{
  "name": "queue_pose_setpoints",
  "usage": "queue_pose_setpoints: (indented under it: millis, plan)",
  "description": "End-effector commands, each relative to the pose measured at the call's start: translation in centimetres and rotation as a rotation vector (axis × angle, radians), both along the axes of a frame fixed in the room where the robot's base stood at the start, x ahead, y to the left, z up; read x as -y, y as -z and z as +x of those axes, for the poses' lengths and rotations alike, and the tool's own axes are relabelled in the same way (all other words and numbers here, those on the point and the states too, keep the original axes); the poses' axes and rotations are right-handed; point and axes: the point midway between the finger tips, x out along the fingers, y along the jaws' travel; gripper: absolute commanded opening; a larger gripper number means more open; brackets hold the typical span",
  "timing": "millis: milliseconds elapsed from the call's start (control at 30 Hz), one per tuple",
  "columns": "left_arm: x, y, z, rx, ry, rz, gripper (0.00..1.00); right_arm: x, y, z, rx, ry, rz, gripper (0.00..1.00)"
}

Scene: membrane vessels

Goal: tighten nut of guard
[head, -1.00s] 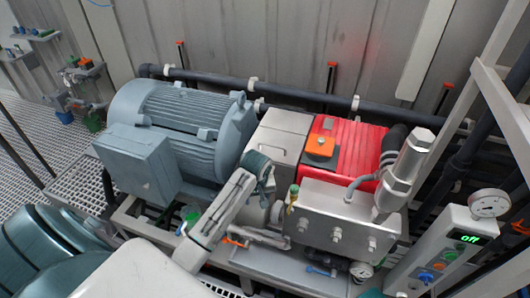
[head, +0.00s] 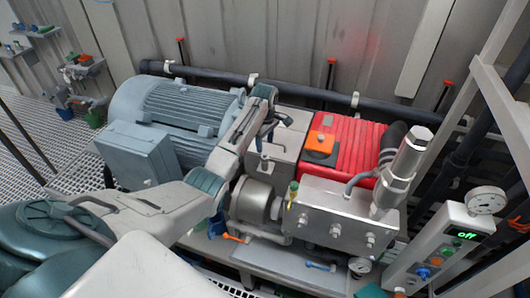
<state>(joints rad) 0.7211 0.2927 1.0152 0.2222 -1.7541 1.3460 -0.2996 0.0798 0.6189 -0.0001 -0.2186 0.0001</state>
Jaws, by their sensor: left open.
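The grey metal guard (head: 291,140) stands between the blue-grey motor (head: 175,115) and the red pump (head: 357,150). My left arm comes in from the lower left and reaches up in front of the guard, covering its left part. My left gripper (head: 266,136) is open, its dark fingers hanging down close to the guard's front face. A small grey fitting (head: 263,164) shows just below the fingers; I cannot tell whether it is the nut. I cannot see whether the fingers touch anything. My right gripper is not in view.
A steel block (head: 335,220) with several bolts and a silver cylinder (head: 405,165) stand right of the guard. A round metal housing (head: 252,200) sits below it. Orange (head: 233,238) and blue (head: 318,266) handles stick out in front. A control panel (head: 440,250) reads "off".

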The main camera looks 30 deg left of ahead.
Motion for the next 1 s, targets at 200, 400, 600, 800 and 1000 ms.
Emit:
queue_pose_setpoints:
  millis: [200,400,600,800,1000]
  plan:
    - [0.1,3.9,-0.1,-0.004,0.0,-0.002,0.49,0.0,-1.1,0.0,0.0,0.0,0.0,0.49]
    - [0.1,5.9,-0.1,-0.001,0.001,-0.001,0.49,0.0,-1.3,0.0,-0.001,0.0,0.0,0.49]
    - [0.0,6.4,0.0,0.001,0.002,0.0,0.49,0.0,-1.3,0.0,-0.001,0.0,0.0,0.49]
    - [0.0,6.4,0.0,0.001,0.002,0.0,0.37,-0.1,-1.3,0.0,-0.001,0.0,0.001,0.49]
    - [0.0,6.4,-0.1,0.001,0.002,0.0,0.04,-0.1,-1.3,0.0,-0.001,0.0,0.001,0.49]
